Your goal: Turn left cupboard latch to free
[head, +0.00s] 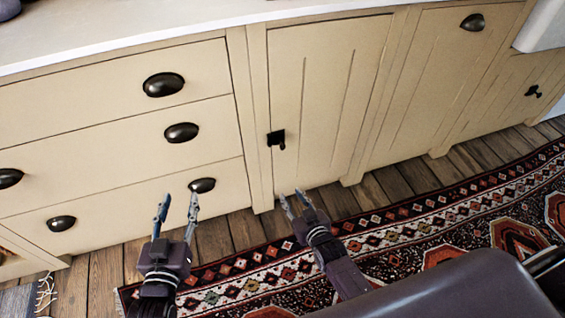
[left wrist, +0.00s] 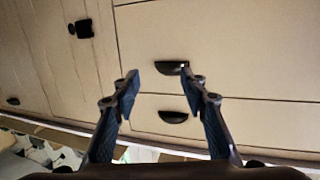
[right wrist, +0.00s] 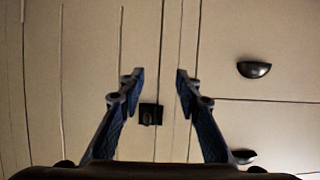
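The left cupboard latch (head: 276,138) is a small black square plate with a short turn piece at its lower right. It sits on the left edge of the cream cupboard door (head: 325,95), which is closed. The latch also shows in the left wrist view (left wrist: 84,28), and in the right wrist view (right wrist: 151,114) between the fingers. My right gripper (head: 292,198) is open and empty, below the latch in the head view and apart from it. My left gripper (head: 177,204) is open and empty in front of the lower drawers. How far the turn piece is rotated is too small to tell.
Drawers with dark cup pulls (head: 164,84) are left of the cupboard. A wider panel with a cup pull (head: 473,22) and another black latch (head: 533,91) are to the right. A patterned rug (head: 400,225) lies on the wooden floor. The worktop (head: 120,27) runs above.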

